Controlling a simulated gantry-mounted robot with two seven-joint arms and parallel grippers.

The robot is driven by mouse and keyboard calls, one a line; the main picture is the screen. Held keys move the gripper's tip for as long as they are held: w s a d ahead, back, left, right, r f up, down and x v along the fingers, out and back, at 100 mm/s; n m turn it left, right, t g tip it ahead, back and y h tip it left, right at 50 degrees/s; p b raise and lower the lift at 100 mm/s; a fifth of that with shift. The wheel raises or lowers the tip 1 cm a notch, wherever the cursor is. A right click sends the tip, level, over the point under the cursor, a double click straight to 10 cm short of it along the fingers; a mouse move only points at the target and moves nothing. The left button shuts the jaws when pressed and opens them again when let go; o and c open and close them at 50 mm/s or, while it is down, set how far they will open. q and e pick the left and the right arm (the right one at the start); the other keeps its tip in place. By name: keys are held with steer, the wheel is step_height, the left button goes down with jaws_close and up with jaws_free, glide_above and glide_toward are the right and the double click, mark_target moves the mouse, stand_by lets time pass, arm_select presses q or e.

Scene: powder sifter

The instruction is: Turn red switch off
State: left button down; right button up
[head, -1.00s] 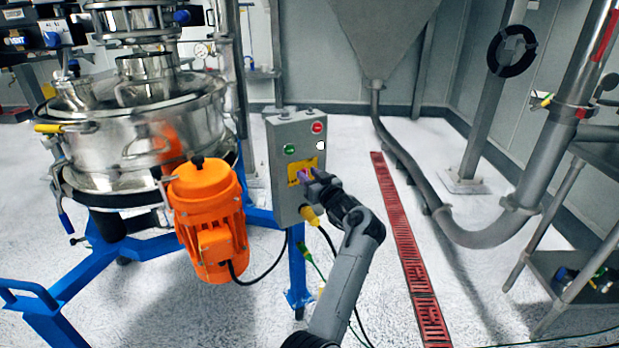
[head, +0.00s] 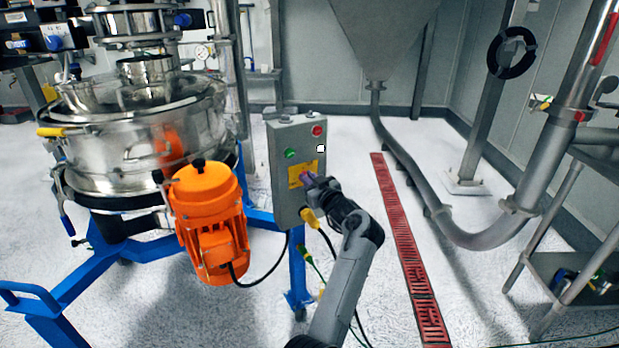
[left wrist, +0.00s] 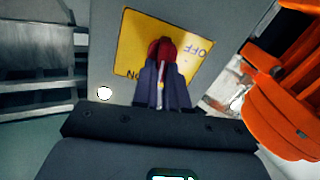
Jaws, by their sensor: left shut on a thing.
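The red switch (left wrist: 165,45) sits on a yellow plate (left wrist: 133,30) marked OFF and ON, on the grey control box (head: 284,190). In the left wrist view the switch points roughly between the two labels, its lower part hidden by the fingers. My left gripper (left wrist: 163,75) is shut on the red switch, its dark purple fingers on either side of it. In the head view the left gripper (head: 309,180) is at the box's front, covering part of the yellow plate (head: 296,170) and most of the switch. My right gripper is not in view.
Above the plate are a green button (head: 291,154) and a red button (head: 317,131). An orange motor (head: 208,215) on the steel sifter (head: 140,140) stands left of the box. A yellow cable connector (head: 308,217) hangs below.

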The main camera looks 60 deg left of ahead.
arm_select(q)
steer(key=n, duration=0.5)
steer(key=f+n+b, duration=0.1)
steer(key=n, duration=0.4)
steer(key=s+n+b, duration=0.1)
steer(key=n, duration=0.4)
steer(key=shift+s+f+n, duration=0.1)
steer(key=shift+f+n, duration=0.2)
steer(key=shift+n, duration=0.1)
stand_by(0.3)
steer(key=c, duration=1.2)
jaws_free()
steer(key=shift+o, duration=0.2)
